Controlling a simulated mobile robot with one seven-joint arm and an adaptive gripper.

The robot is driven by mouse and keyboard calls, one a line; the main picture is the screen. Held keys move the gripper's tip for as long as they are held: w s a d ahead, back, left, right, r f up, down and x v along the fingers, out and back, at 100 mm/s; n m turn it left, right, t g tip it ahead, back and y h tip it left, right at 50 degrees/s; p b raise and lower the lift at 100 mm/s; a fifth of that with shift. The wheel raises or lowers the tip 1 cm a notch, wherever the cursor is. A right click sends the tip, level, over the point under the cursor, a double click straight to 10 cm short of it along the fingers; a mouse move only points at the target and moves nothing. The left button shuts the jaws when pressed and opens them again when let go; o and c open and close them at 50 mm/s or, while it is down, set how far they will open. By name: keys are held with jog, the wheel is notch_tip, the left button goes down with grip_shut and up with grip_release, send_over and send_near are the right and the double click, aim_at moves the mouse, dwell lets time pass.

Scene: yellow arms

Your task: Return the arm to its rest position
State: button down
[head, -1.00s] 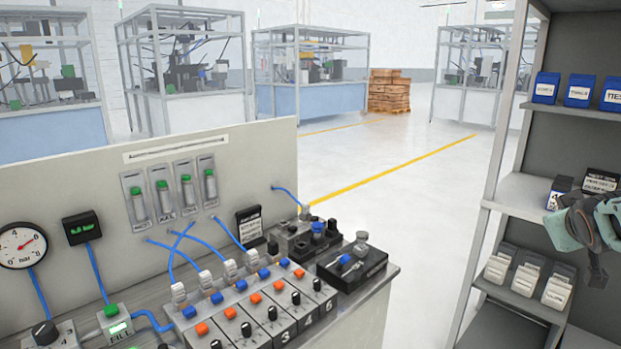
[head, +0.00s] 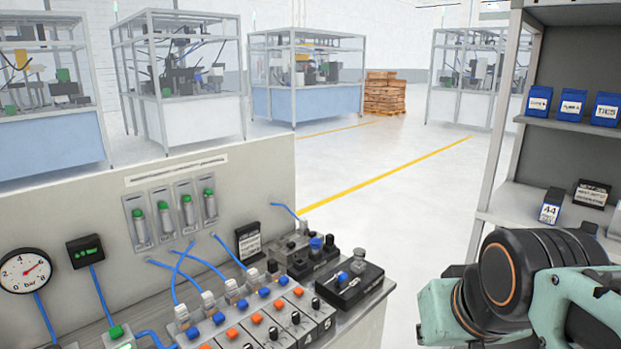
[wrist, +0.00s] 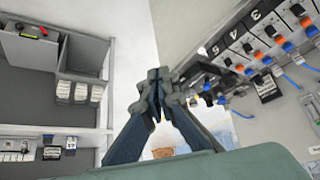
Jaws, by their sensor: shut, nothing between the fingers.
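My gripper (wrist: 158,98) shows in the wrist view with its dark fingers together and nothing between them. It is in free space between the shelf unit on the left of that view and the valve bench on the right. In the head view my mint-green and black arm fills the lower right corner, in front of the shelf. My fingers cannot be made out there.
The bench (head: 372,310) carries valves, blue hoses and a gauge (head: 24,276). A grey shelf unit (head: 497,130) with blue boxes (head: 572,104) and label cards stands at right. Open floor (head: 400,215) lies between them. Framed machine cells stand far behind.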

jog(key=s+a+g+p, duration=0.1)
jog(key=s+a+p, duration=0.1)
jog(key=s+a, duration=0.25)
notch_tip(320, 180, up, 14)
jog(key=p, duration=1.3)
jog(key=shift+d+f, duration=0.2)
jog(key=shift+d, duration=0.15)
jog(key=shift+a, duration=0.15)
